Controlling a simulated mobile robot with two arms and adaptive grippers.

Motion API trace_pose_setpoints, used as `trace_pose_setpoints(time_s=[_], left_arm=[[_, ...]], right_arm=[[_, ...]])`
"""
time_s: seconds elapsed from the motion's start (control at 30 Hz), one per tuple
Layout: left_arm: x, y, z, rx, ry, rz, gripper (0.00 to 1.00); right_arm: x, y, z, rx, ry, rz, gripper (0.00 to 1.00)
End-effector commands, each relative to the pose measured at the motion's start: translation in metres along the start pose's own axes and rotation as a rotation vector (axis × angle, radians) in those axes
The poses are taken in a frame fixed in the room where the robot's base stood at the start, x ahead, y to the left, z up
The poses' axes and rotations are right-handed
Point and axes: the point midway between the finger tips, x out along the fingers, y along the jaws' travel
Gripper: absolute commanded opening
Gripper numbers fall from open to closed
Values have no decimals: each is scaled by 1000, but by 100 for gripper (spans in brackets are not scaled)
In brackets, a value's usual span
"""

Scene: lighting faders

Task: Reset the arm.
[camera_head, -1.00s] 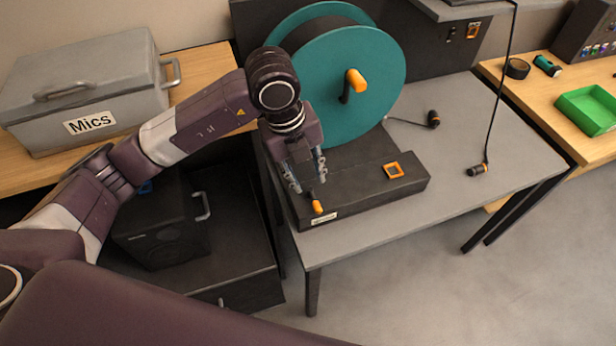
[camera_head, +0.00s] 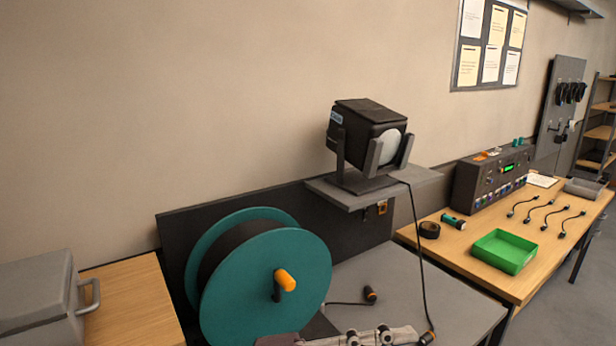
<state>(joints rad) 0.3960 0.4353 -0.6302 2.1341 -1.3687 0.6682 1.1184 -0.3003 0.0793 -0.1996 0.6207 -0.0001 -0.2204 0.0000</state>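My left gripper (camera_head: 372,337) shows only in part at the bottom edge, in front of the grey table. Its grey finger links point to the right, and a bit of its purple body shows at their left. The picture's edge cuts it off, so I cannot tell whether it is open or shut. It is to the lower right of the teal reel (camera_head: 310,300) with the orange crank handle (camera_head: 286,280). The rest of my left arm is out of view. My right gripper is not in view.
A stage lamp (camera_head: 365,135) stands on a shelf, its cable hanging to a plug (camera_head: 427,338) near the gripper. Another plug (camera_head: 370,294) lies on the grey table (camera_head: 400,285). A green tray (camera_head: 504,251) and a fader console (camera_head: 490,180) are at the right.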

Motion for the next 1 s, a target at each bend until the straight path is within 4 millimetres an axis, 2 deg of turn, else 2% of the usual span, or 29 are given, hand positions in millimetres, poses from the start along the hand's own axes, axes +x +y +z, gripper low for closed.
trace_pose_setpoints(time_s=[0.03, 0.1, 0.17, 0.2, 0.27, 0.3, 0.37, 0.4, 0.47, 0.5, 0.57, 0.6, 0.67, 0.8, 0.9, 1.0], left_arm=[[-6, -27, 0, -36, -16, -147, 30], [-23, -64, 9, -81, -67, -343, 30], [-45, -90, 24, -127, -134, -500, 30], [-63, -102, 37, -161, -190, -598, 30], [-94, -114, 59, -222, -290, -732, 30], [-117, -117, 75, -265, -366, -811, 30], [-152, -112, 100, -338, -492, -914, 30], [-176, -102, 117, -392, -584, -970, 30], [-212, -81, 139, -475, -725, -1035, 30], [-234, -63, 151, -532, -819, -1064, 30], [-263, -31, 165, -621, -959, -1088, 30], [-281, -6, 171, -682, -1052, -1092, 30], [-305, 33, 176, -776, -1186, -1082, 30], [-346, 130, 165, -1001, -1472, -983, 30], [-362, 189, 143, -1146, -1626, -873, 30], [-370, 236, 117, -1267, -1736, -757, 30]], right_arm=[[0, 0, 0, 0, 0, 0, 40], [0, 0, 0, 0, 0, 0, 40], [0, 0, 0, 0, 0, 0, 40], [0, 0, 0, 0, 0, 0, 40], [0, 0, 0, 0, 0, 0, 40], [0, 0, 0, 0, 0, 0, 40], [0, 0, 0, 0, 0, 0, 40], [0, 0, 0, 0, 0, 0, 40], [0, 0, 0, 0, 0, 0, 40], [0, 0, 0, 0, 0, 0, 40], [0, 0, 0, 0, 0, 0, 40], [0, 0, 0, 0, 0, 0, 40], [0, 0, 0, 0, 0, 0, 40], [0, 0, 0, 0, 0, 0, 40], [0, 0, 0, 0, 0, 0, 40], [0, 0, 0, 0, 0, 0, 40]])
